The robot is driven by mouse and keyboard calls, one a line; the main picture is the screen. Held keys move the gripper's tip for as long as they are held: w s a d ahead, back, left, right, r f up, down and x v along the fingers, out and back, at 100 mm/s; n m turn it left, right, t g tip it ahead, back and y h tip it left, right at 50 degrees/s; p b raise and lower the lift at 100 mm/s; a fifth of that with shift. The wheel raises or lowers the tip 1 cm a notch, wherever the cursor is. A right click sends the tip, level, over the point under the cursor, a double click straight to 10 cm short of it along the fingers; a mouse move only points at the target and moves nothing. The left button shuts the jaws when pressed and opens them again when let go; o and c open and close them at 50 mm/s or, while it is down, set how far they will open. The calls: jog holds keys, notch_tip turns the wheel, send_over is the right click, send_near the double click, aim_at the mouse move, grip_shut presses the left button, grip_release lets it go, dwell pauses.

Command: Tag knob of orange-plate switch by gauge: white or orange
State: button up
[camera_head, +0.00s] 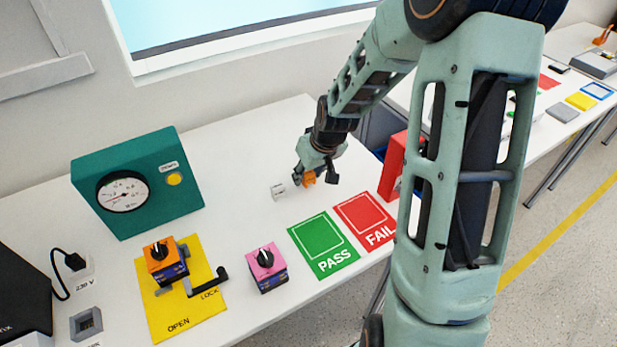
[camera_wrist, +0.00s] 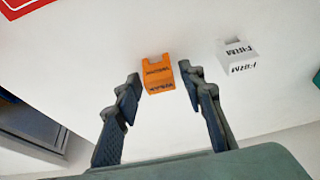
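The orange-plate switch (camera_head: 163,256) with a black knob stands on a yellow mat. The green gauge box (camera_head: 150,185) has a round dial (camera_head: 122,191) and a yellow button; its reading is too small to tell. The white tag (camera_head: 279,191) lies on the table and shows as FIRM in the wrist view (camera_wrist: 239,60). The orange tag (camera_head: 309,178) seems to read WEAK in the wrist view (camera_wrist: 158,78). My gripper (camera_head: 318,178) is open, low over the table, with its fingertips on either side of the orange tag; contact cannot be told.
A pink-plate switch (camera_head: 267,268) stands right of the yellow mat (camera_head: 162,312), which has a black lever (camera_head: 208,283) near LOCK. Green PASS (camera_head: 323,247) and red FAIL (camera_head: 366,220) mats lie at the front. A red upright object (camera_head: 392,168) is beside FAIL.

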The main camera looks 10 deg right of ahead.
jog(key=c, duration=0.6)
jog(key=shift+r, duration=0.1)
